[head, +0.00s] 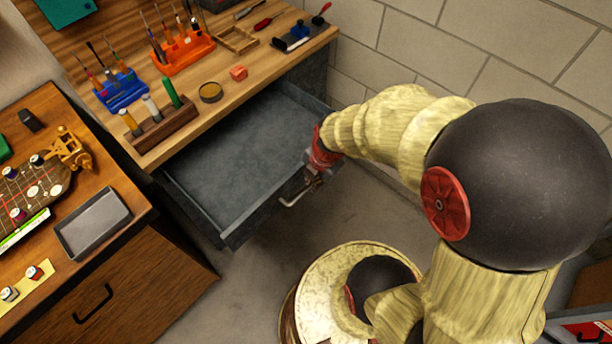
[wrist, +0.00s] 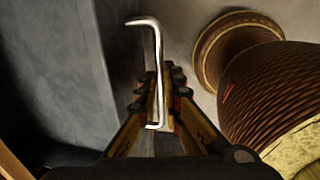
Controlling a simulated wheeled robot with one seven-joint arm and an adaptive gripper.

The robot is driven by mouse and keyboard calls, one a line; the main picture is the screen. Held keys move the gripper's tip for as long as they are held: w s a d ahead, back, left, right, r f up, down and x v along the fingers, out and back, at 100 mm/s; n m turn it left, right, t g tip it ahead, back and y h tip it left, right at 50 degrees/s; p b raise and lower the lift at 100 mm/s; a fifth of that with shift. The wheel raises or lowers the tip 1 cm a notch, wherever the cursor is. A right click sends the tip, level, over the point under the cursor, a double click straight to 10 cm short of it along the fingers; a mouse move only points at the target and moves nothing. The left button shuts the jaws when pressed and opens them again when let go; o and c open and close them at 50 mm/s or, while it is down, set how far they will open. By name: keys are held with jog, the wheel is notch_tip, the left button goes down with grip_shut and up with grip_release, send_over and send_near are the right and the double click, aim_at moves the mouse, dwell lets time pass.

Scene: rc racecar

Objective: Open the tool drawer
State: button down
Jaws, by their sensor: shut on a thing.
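The tool drawer (head: 232,150) is grey and stands pulled well out from under the wooden workbench in the head view; its inside looks empty. Its silver bar handle (head: 292,199) is on the front panel, and it also shows in the wrist view (wrist: 155,50). My gripper (head: 316,183) is at the right part of the drawer front, at the handle. In the wrist view my gripper (wrist: 160,95) has its two fingers on either side of the handle bar, shut on it. The exact finger contact is partly hidden by the arm in the head view.
The workbench top (head: 205,120) holds an orange tool rack (head: 183,52), a blue rack (head: 122,92) and small items. A brown cabinet (head: 130,285) with a grey tray (head: 93,222) stands at left. A block wall (head: 470,50) is behind. Some floor is clear below the drawer.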

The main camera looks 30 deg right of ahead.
jog(key=c, duration=2.2)
grip_release()
notch_tip(320, 180, up, 12)
jog(key=s, duration=0.2)
jog(key=shift+d+f, duration=0.15)
jog(key=shift+d, duration=0.25)
jog(key=shift+s, duration=0.1)
